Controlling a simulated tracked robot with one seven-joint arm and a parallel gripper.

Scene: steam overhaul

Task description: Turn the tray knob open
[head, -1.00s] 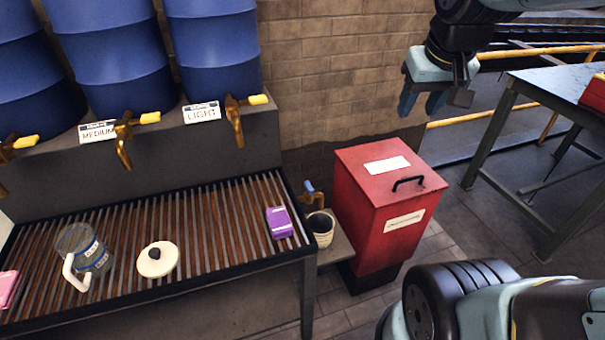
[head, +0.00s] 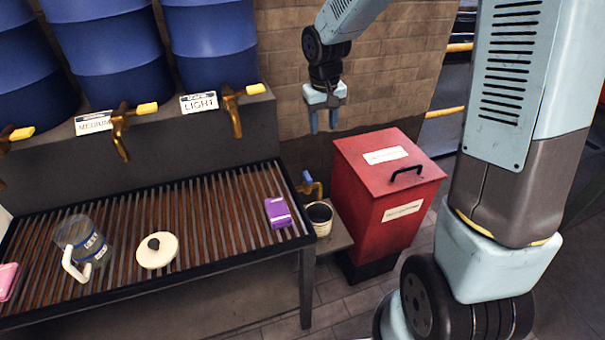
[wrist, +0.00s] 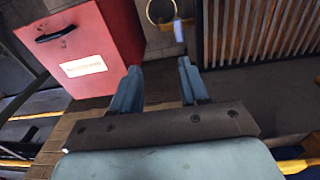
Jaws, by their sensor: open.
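The tray knob (head: 308,178) is a small blue handle on a brass tap at the right end of the slatted drain tray (head: 150,300). A cream bucket (head: 322,226) stands beside and below the tap. In the wrist view the blue knob (wrist: 178,30) shows ahead of the fingers, next to the bucket (wrist: 160,8). My gripper (head: 323,130) is open and empty, pointing down in front of the brick wall, above the knob in the picture and apart from it. Its two fingers also show in the wrist view (wrist: 159,66).
A red lidded bin (head: 388,190) with a black handle stands right of the bucket. A purple packet (head: 278,212), a white lid (head: 157,250) and a glass jug (head: 85,240) are on the tray. Blue drums (head: 215,40) with yellow-handled taps line the back.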

